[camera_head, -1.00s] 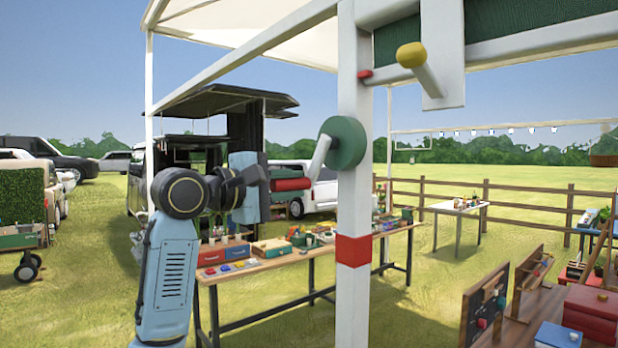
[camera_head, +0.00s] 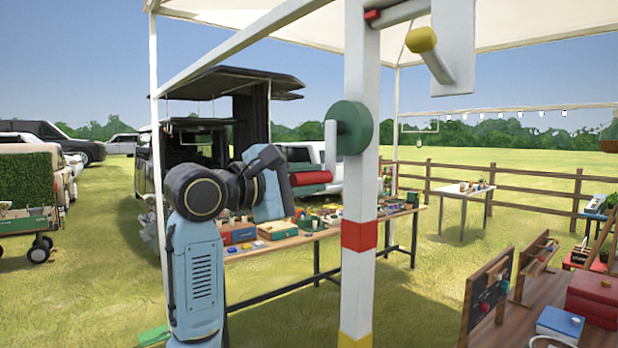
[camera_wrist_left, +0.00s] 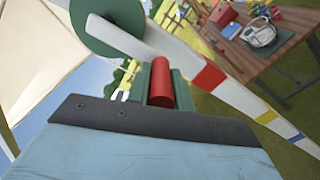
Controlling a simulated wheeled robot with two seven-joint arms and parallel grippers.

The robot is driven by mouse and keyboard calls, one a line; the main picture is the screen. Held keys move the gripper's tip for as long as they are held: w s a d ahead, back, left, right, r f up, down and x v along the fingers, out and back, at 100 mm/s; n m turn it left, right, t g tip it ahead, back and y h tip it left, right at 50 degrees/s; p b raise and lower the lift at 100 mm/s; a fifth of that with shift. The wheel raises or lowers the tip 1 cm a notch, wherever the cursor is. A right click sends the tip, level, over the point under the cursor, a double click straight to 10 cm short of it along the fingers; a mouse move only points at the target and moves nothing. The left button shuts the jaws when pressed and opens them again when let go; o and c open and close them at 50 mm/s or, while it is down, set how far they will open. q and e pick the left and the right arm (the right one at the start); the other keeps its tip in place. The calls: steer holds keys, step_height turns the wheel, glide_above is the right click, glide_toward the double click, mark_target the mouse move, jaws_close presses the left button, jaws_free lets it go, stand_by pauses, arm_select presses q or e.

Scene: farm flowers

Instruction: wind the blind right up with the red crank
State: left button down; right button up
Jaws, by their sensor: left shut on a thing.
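The red crank handle (camera_head: 312,178) sits at the end of a white crank arm (camera_head: 330,146), which hangs nearly straight down from a green disc (camera_head: 355,128) on the white post (camera_head: 361,190). My left gripper (camera_head: 306,184) is shut on the red handle. In the left wrist view the red handle (camera_wrist_left: 161,82) lies between green fingers, with the white arm and green disc (camera_wrist_left: 110,22) beyond. The blind's green cloth and lower bar do not show in the head view. My right gripper is not in view.
A yellow-ended peg (camera_head: 421,40) on a white plate (camera_head: 453,50) juts out right of the post. A long wooden table (camera_head: 290,243) with boxes and tools stands behind my left arm. Display boards (camera_head: 487,288) and a red box (camera_head: 594,298) are at lower right.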

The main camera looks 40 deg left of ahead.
arm_select(q)
steer(key=shift+d+f, duration=0.1)
steer(key=shift+d, duration=0.05)
steer(key=c, duration=1.5)
jaws_free()
steer(key=shift+o, duration=1.2)
steer(key=shift+d, duration=0.1)
steer(key=shift+s, duration=0.15)
steer(key=s+a+b, duration=0.2)
steer(key=s+b, duration=0.1)
steer(key=s, duration=1)
